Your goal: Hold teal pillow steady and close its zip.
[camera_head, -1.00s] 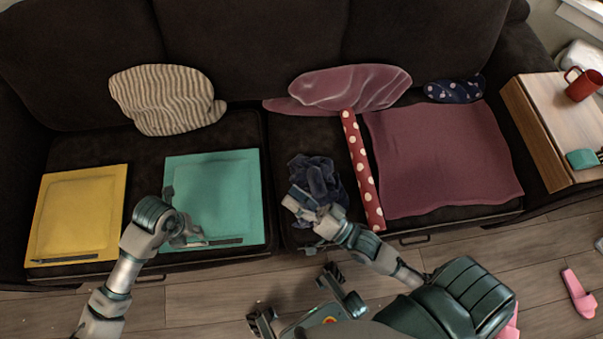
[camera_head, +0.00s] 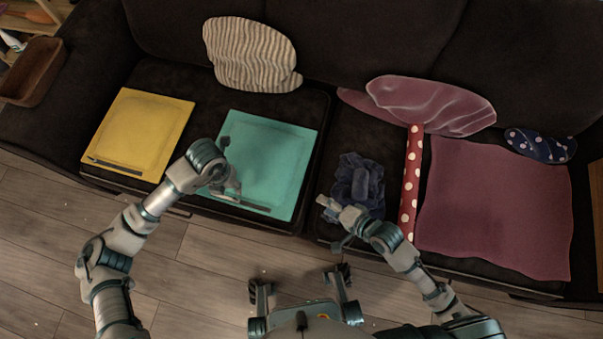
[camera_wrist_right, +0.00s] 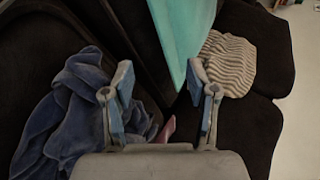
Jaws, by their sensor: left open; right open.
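The teal pillow (camera_head: 275,150) lies flat on the sofa seat, left of centre. Its dark zip strip (camera_head: 245,204) runs along the front edge; whether it is open I cannot tell. My left gripper (camera_head: 231,166) is open over the pillow's left part, partly hiding it and the zip's left end. Whether it touches the pillow I cannot tell. My right gripper (camera_head: 326,203) is open, right of the pillow and beside the navy cloth. In the right wrist view its spread fingers (camera_wrist_right: 158,82) hold nothing, and a corner of the teal pillow (camera_wrist_right: 183,30) shows beyond them.
The crumpled navy cloth (camera_head: 357,180) lies close to my right gripper. A red polka-dot roll (camera_head: 411,180) and a maroon cloth (camera_head: 490,205) lie farther right. A yellow pillow (camera_head: 140,130) is on the left. A striped cushion (camera_head: 248,55) rests behind the teal pillow.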

